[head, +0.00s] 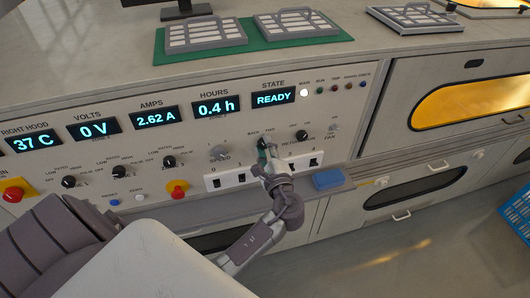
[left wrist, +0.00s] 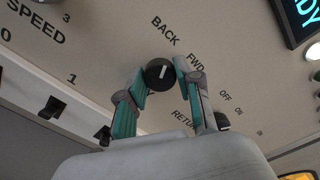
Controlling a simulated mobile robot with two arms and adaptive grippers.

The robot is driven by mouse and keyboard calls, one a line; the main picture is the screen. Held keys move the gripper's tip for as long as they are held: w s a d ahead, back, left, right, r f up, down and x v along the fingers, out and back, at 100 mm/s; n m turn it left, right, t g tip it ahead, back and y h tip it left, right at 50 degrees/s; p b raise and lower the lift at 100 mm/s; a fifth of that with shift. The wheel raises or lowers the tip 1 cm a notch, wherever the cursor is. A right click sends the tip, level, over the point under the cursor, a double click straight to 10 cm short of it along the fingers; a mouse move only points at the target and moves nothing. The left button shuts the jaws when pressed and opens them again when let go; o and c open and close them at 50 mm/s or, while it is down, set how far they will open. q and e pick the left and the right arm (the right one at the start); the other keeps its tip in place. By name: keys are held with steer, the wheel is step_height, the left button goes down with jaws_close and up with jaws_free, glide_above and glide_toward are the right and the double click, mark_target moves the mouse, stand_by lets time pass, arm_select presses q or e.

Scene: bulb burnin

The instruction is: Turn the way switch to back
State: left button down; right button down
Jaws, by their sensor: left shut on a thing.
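The way switch is a round black knob (left wrist: 160,74) with a white pointer line, on the sloped panel below the BACK and FWD labels. In the left wrist view its line tilts up and right; I cannot tell surely which label it marks. My left gripper (left wrist: 159,77) is shut on the knob, with one teal-and-grey finger at each side. In the head view the left gripper (head: 265,149) reaches up to the panel and mostly hides the knob. My right gripper is not in view.
The speed knob (head: 219,153) is left of the gripper and the return knob (head: 302,135) is right. A red button (head: 177,188) and a blue block (head: 328,179) are nearby. The state display (head: 272,99) reads READY.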

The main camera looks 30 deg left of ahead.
arm_select(q)
steer(key=shift+f+n+b, duration=0.1)
steer(key=shift+n+b, duration=0.2)
steer(key=shift+n, duration=0.1)
steer(key=c, duration=0.8)
jaws_free()
steer(key=shift+o, duration=0.2)
steer(key=v, duration=1.2)
